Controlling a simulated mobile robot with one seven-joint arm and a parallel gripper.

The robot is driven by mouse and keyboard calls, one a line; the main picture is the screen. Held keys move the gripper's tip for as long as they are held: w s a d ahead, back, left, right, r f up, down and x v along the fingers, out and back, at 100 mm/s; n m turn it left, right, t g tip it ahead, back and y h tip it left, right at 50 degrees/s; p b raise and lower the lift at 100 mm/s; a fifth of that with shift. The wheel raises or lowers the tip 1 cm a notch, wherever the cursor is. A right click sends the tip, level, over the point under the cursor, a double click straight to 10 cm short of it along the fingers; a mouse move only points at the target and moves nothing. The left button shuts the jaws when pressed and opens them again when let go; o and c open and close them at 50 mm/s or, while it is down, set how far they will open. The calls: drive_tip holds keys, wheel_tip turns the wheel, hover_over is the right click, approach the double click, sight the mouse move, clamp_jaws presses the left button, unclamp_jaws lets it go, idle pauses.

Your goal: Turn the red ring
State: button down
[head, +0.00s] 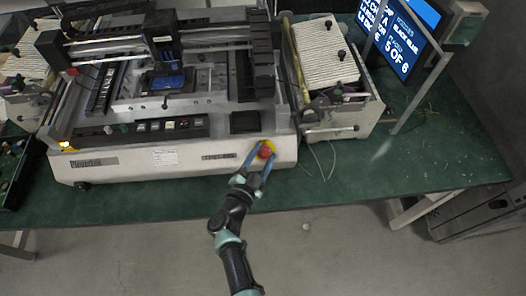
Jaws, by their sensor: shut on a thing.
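The red ring (265,151) is a small red knob-like piece with a yellow surround (270,145) on the front right corner of the large beige machine (130,168). My gripper (262,155) reaches up to it from below, with one blue finger on each side. The fingers are shut on the red ring. Fine contact at the fingertips is too small to see clearly.
The machine stands on a green table (420,150). A feeder unit (335,75) and a blue-lit monitor (400,35) stand to the right. Thin wires (325,160) lie right of my gripper. The table's right part is mostly clear.

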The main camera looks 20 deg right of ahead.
drive_tip(key=shift+m+g+h, duration=0.3)
drive_tip(key=shift+m, duration=0.2)
drive_tip(key=shift+c, duration=1.4)
unclamp_jaws()
drive_tip(key=p+v, duration=0.2)
drive_tip(key=v, duration=1.1)
drive_tip(key=shift+p, duration=0.4)
drive_tip(key=shift+r, duration=0.1)
